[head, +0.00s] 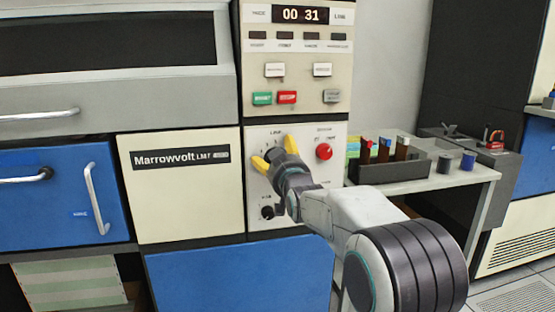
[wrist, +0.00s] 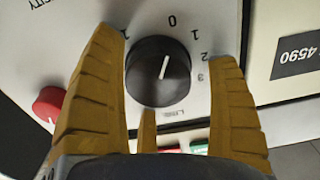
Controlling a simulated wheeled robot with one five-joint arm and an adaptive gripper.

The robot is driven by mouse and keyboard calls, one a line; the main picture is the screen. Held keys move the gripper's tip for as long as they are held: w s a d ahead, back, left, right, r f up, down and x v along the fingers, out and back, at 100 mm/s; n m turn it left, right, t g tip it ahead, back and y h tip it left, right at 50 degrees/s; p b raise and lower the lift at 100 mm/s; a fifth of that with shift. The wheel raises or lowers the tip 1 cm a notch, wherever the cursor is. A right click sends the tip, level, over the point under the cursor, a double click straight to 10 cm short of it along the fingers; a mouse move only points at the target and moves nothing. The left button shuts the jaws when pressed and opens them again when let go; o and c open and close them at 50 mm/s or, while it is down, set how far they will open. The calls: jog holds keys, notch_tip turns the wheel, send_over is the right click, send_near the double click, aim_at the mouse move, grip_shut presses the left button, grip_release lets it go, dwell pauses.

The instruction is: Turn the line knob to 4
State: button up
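The line knob (wrist: 158,72) is round and black with a white pointer line. It sits on a white panel with figures around it, seen upside down in the wrist view. The pointer is at the 0 mark; 1, 2 and 3 show to its right, and a 4 cannot be made out. In the head view the knob (head: 273,155) is partly hidden by my gripper. My gripper (head: 274,151) is open, its yellow fingers on either side of the knob. In the wrist view a gap shows between the right finger and the knob; the left finger is closer.
A red knob (head: 323,151) is right of the line knob, and a black knob (head: 267,212) is below it. Above are a display reading 00 31 (head: 302,15) and several push buttons (head: 287,97). A side table (head: 460,178) with a card rack stands to the right.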

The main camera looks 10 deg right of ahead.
jog(key=shift+r, duration=0.2)
jog(key=c, duration=1.1)
jog(key=shift+m, duration=0.3)
